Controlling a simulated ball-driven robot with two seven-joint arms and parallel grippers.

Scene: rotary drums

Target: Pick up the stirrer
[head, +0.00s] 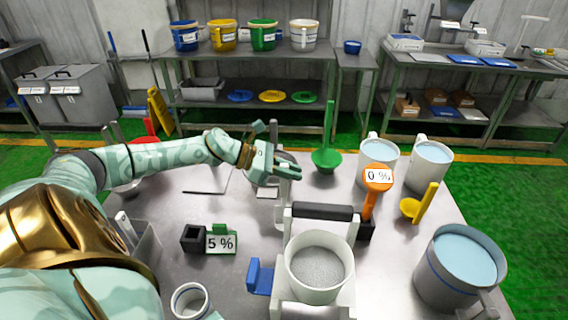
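My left gripper (289,167) reaches in from the left over the middle of the table. Its two fingers point right and look apart, with a gap between them. A grey upright tool (283,205), possibly the stirrer, stands right below and beside the fingers; its upper part is partly hidden by them, and I cannot tell whether they touch. Behind and to the right, a green tool (328,140) with a tall handle and wide base stands upright, apart from the gripper. My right gripper is not in view.
A white drum (319,271) of grey granules sits in a machine at the front. An orange 0 % meter (370,205), yellow scoop (411,209) and liquid-filled containers (432,166) stand right. Shelves (262,87) line the back.

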